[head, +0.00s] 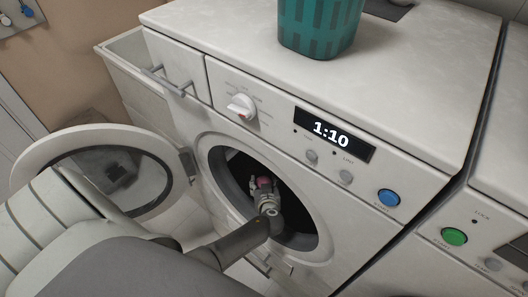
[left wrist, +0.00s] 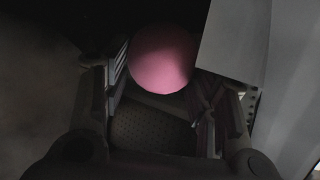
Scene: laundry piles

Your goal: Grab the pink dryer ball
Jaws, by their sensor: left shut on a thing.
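The pink dryer ball (left wrist: 163,58) is between the fingers of my left gripper (left wrist: 164,75) in the left wrist view. The gripper is shut on it. In the head view the ball (head: 264,182) shows small and pink at the tip of my left gripper (head: 264,185), in the round door opening of the washing machine (head: 400,120). The inside of the drum is dark, so its floor and anything lying there are hidden. My right gripper is in neither view.
The round door (head: 45,147) stands open to the left. A teal basket (head: 318,25) stands on top of the machine. A second machine (head: 505,215) is at the right.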

